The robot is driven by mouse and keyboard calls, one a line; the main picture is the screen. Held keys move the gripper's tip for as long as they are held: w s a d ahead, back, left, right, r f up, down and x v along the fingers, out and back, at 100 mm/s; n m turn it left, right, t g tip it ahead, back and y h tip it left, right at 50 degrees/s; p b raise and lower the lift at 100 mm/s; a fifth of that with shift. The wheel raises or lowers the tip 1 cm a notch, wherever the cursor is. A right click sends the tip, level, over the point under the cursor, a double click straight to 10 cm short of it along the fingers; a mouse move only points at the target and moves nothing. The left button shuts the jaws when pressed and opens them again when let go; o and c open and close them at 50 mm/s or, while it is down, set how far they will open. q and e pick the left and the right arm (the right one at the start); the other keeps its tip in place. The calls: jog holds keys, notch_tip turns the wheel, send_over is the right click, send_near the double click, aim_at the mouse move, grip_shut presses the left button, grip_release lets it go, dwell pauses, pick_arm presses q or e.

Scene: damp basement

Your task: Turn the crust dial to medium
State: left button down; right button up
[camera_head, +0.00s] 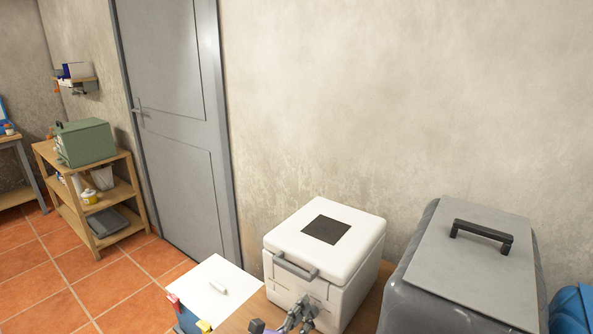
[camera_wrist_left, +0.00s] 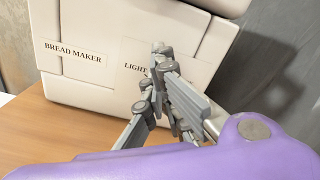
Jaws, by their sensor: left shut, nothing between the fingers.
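The white bread maker (camera_head: 338,236) stands on a wooden table, with a dark square window in its lid and a grey handle at the front. In the left wrist view its front (camera_wrist_left: 85,75) carries the labels "BREAD MAKER" and "LIGHT". My left gripper (camera_head: 303,311) is at the front of the bread maker, low in the head view. In the left wrist view the left gripper (camera_wrist_left: 161,58) is shut and empty, with its tips over the panel just right of "LIGHT". The crust dial cannot be made out; the fingers cover that part of the panel. My right gripper is not in view.
A dark grey bin with a flat lid (camera_head: 470,262) stands close on the right. A white-topped box (camera_head: 214,287) with coloured clips is at the left. The wooden tabletop (camera_wrist_left: 60,125) is bare before the bread maker. A wall stands behind.

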pick_arm(q)
jog(key=shift+s+d+f, duration=0.25)
jog(key=shift+s+f, duration=0.05)
jog(key=shift+f, duration=0.05)
dwell(0.3)
jog(key=shift+r+p, duration=0.4)
jog(key=shift+r, duration=0.05)
jog(key=shift+r+v, duration=0.2)
jog(key=shift+v, duration=2.8)
jog(key=shift+w+a, duration=0.15)
